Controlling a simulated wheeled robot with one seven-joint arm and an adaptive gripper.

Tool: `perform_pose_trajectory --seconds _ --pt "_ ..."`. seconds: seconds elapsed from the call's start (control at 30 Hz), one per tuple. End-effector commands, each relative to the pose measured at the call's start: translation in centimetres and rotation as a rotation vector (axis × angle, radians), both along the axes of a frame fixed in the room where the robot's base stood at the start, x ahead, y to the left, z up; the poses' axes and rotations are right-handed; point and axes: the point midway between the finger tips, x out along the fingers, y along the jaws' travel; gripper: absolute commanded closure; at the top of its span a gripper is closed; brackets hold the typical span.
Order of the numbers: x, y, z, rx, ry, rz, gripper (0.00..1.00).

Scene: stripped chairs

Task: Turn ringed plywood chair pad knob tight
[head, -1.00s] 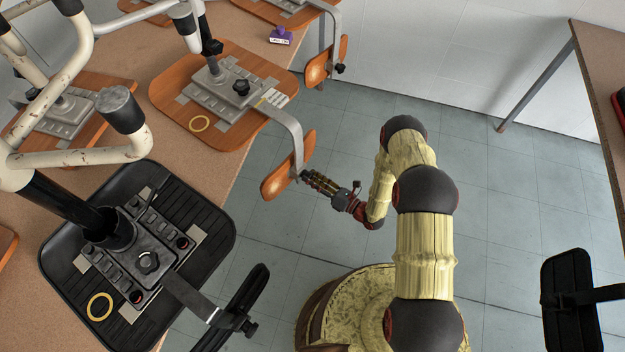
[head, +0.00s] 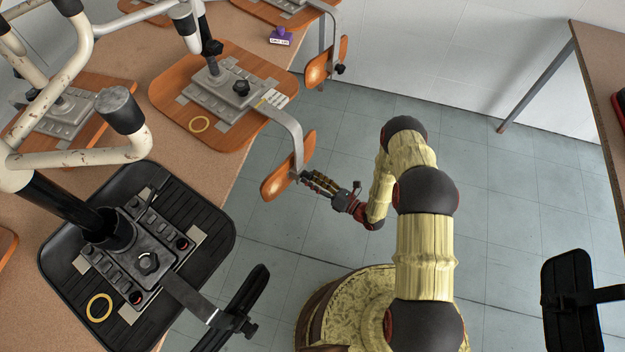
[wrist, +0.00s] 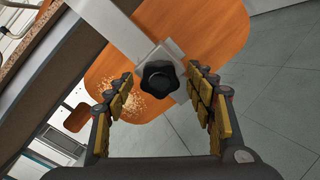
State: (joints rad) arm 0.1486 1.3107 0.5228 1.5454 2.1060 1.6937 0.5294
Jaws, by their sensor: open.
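In the wrist view the black lobed knob (wrist: 159,79) sits on the bar against the pad (wrist: 205,28). My gripper (wrist: 163,95) is open, with a finger on each side of the knob and a gap on both sides. In the head view my gripper (head: 311,179) is at the pad, and the knob is hidden there.
A black chair (head: 140,255) with its own yellow ring and pad lies nearer on the same table. Another plywood chair with a pad (head: 327,62) is behind. A purple-and-white object (head: 281,36) stands on the table. Open tiled floor lies to the right.

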Motion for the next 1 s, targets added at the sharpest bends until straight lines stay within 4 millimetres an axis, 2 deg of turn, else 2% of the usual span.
perform_pose_trajectory --seconds 0.23,0.37,0.8,1.0 --pt "-0.1 -0.2 0.0 -0.001 0.000 -0.001 0.45" --pt "-0.7 -1.1 0.0 0.000 0.001 -0.004 0.45" --pt "-5.7 -7.1 0.0 0.000 0.001 -0.005 0.45" --pt "-7.1 -8.7 0.0 0.000 0.001 -0.004 0.45"
